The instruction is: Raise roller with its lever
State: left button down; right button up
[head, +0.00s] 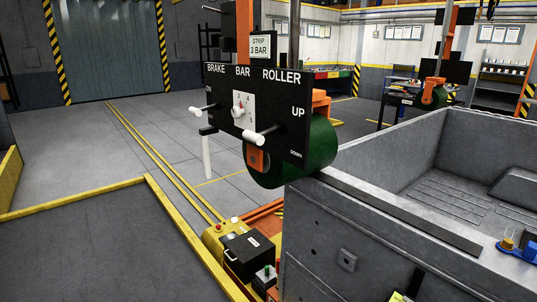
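A black control panel (275,98) marked BRAKE, BAR and ROLLER faces me in the middle of the view. The green roller (318,150) shows behind and below its right side, in an orange bracket (320,104). A white-handled lever (254,137) sticks out at the panel's lower edge, below the ROLLER side. UP and DOWN are printed to its right; I cannot tell exactly which mark it is set at. Another white-handled lever (204,109) is on the BRAKE side. Neither of my grippers is in view.
A grey metal bed (335,235) with high walls fills the right side. Below the panel is an orange and yellow base with a black box (248,253). A low yellow-edged wall (110,190) lies at left. Open floor lies behind it.

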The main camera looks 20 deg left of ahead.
aim_at(257, 139)
jog(key=z, duration=0.95)
jog(key=i, duration=0.7)
jog(key=u, duration=1.2)
